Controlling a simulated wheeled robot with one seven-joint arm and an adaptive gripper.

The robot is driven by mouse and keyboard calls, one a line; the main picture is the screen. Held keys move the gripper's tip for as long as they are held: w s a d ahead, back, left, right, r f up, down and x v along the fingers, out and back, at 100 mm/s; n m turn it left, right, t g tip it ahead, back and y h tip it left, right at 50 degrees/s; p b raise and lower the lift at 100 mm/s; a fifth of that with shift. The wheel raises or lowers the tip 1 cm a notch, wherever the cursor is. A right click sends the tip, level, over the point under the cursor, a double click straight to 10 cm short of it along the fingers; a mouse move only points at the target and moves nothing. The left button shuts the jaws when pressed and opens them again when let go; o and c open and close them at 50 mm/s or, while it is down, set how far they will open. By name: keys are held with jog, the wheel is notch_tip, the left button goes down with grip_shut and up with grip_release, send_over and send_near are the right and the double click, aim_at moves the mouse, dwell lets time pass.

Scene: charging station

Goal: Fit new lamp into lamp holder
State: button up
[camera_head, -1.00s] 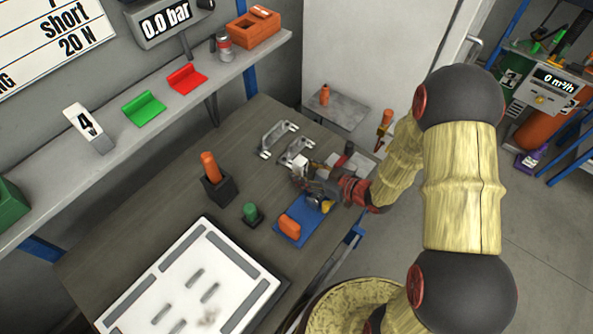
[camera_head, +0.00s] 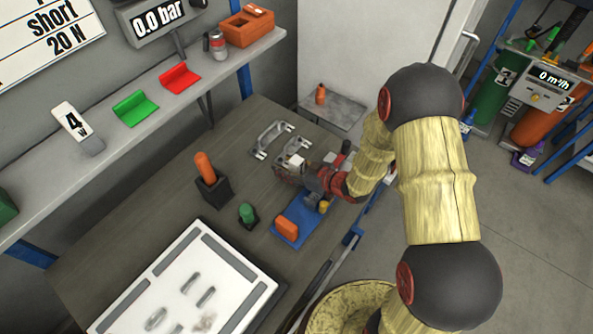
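My gripper (camera_head: 290,172) is low over the dark workbench, reaching in from the right. It is small here, and I cannot tell whether its fingers are open or shut. A small white piece (camera_head: 295,160) shows at its tip; I cannot tell whether it is held. Two grey metal brackets (camera_head: 268,139) stand just behind the gripper, the nearer one (camera_head: 291,149) close to its tip. I cannot make out for certain which thing is the new lamp or the lamp holder. A blue mat (camera_head: 297,213) in front of the gripper bears an orange block (camera_head: 286,228) and a small yellow piece (camera_head: 323,207).
An orange-handled tool stands in a black block (camera_head: 214,188) left of the mat, with a green knob (camera_head: 247,213) beside it. A white slotted panel (camera_head: 190,285) fills the bench's front. A shelf (camera_head: 150,118) runs along the wall. A small side table (camera_head: 335,108) stands behind.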

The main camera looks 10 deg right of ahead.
jog(key=c, duration=1)
jog(key=shift+r, duration=0.1)
grip_shut()
